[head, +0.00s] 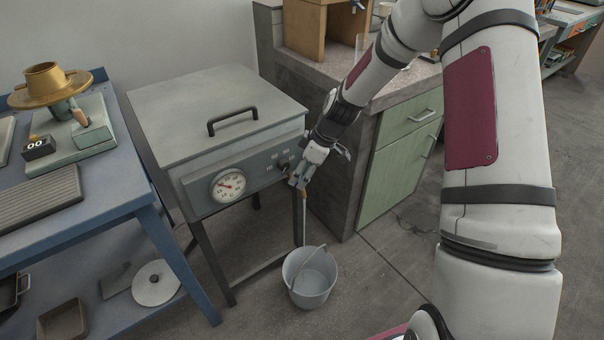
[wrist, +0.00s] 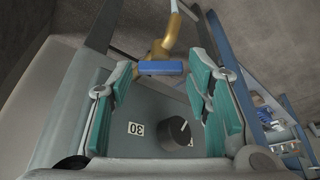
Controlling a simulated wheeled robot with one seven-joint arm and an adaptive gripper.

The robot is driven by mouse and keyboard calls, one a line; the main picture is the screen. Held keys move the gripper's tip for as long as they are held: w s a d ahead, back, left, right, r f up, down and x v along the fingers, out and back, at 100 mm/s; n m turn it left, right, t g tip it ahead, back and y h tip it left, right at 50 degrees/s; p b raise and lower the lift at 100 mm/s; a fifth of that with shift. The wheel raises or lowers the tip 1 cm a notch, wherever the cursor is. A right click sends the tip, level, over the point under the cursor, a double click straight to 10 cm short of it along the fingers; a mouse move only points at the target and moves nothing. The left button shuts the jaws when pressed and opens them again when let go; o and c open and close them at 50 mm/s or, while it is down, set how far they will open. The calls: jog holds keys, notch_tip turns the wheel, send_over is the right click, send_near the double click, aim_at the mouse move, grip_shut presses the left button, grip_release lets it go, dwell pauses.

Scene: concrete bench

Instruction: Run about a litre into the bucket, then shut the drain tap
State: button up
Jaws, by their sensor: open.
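The grey tank (head: 215,110) has a dial gauge and a drain tap low at its front right corner. In the wrist view the tap is a brass spout (wrist: 163,44) with a blue handle (wrist: 161,68) lying across it. A pale stream (wrist: 174,6) shows at the spout's mouth. My gripper (head: 300,180) is at the tap and hides most of it in the head view. Its teal fingers are open on either side of the handle, with gaps. The grey bucket (head: 294,286) stands upright on the floor below the tap; its water level is hard to judge.
A black knob (wrist: 177,132) sits close to my fingers, beside a "30" label. A green-fronted cabinet (head: 402,150) stands just right of the tank. A blue bench (head: 120,195) with a brass-topped device stands left. Floor right of the bucket is clear.

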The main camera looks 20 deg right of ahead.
jog(key=c, duration=0.9)
jog(key=shift+o, duration=0.2)
jog(key=shift+m, duration=0.4)
jog(key=m, duration=0.1)
jog(key=m+t, duration=0.1)
jog(key=shift+s+a+m+h, duration=0.15)
jog(key=shift+m+h, duration=0.15)
jog(key=shift+h, duration=0.1)
jog(key=shift+a+m+t+h, duration=0.1)
jog(key=shift+m+t+h, duration=0.45)
jog(key=shift+m, duration=1.65)
jog(key=shift+s+g+h, duration=0.1)
jog(key=shift+g+h, duration=0.15)
jog(key=shift+h, duration=0.1)
